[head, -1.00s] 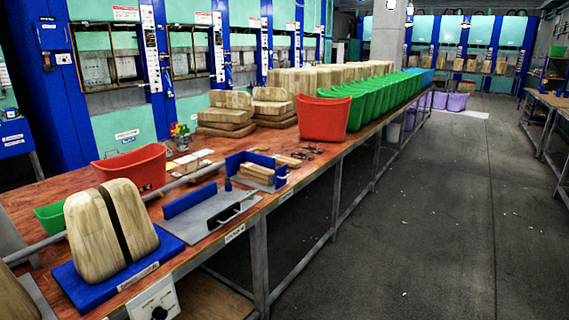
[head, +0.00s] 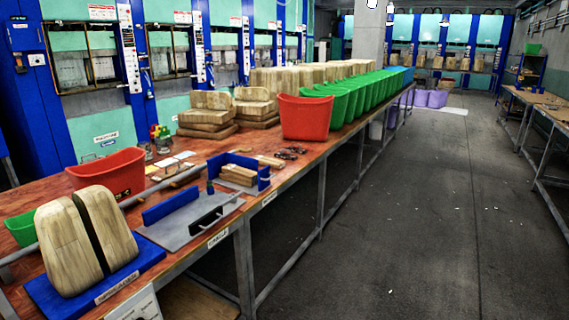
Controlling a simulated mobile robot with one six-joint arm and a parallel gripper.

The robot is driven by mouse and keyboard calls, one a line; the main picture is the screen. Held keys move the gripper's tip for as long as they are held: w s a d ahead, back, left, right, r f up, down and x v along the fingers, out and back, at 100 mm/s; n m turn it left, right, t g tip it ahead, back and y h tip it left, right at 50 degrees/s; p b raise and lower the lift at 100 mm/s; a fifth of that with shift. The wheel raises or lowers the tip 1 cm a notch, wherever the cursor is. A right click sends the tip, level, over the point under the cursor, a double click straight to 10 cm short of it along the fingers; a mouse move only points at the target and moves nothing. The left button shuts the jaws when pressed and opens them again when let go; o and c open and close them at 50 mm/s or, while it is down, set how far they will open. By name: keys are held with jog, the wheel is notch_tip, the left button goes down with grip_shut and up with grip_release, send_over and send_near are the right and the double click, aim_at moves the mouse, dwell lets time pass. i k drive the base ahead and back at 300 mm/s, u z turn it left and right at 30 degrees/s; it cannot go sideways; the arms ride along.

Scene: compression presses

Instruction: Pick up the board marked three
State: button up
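Several wooden boards show in the head view, but I cannot read a number on any of them. Two pale rounded boards (head: 68,245) stand upright side by side on a blue stand (head: 60,303) at the front left, with a dark gap between them. Stacked boards (head: 208,116) lie on the long table behind, with another stack (head: 256,108) to their right. Small wooden pieces (head: 238,175) sit in a blue-sided holder (head: 264,178). I cannot tell which board is marked three. My gripper is not in view.
The long table (head: 176,262) holds red bins (head: 108,172) (head: 306,117), a row of green bins (head: 352,98) and a grey plate with a black handle (head: 190,222). Blue presses line the left wall. The grey floor (head: 420,220) is open to the right, up to another table (head: 545,112).

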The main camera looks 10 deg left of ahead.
aim_at(277, 165)
jog(key=z, duration=0.95)
jog(key=i, duration=2.25)
jog(key=u, duration=4.3)
jog(key=i, duration=0.1)
jog(key=z, duration=3)
